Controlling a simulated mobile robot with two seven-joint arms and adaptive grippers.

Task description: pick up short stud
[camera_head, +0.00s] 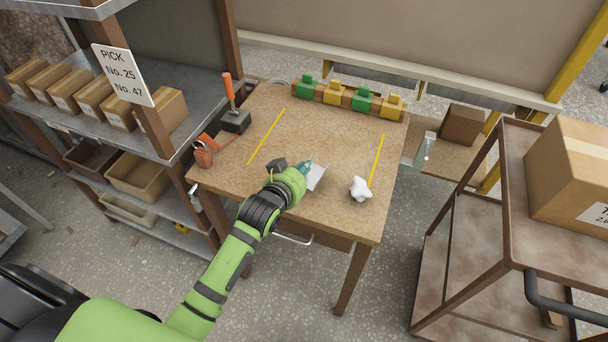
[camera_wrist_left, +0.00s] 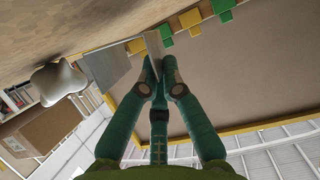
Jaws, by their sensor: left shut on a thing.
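A pale grey, flat-sided piece, which looks like the short stud (camera_head: 317,177), is at the tips of my left gripper (camera_head: 304,169) over the middle front of the wooden table (camera_head: 320,130). In the left wrist view the grey piece (camera_wrist_left: 108,66) shows two faces, one darker and one bright. The left gripper's green fingers (camera_wrist_left: 156,72) are closed together on its near edge. Whether the piece touches the table is hard to tell. My right gripper is in neither view.
A white lumpy object (camera_head: 360,189) lies right of the gripper. A dark block (camera_head: 276,164) is close on its left. Green and yellow blocks (camera_head: 346,97) line the back edge. An orange-handled tool (camera_head: 229,90) stands back left. Shelving (camera_head: 190,75) and a cart (camera_head: 490,200) flank the table.

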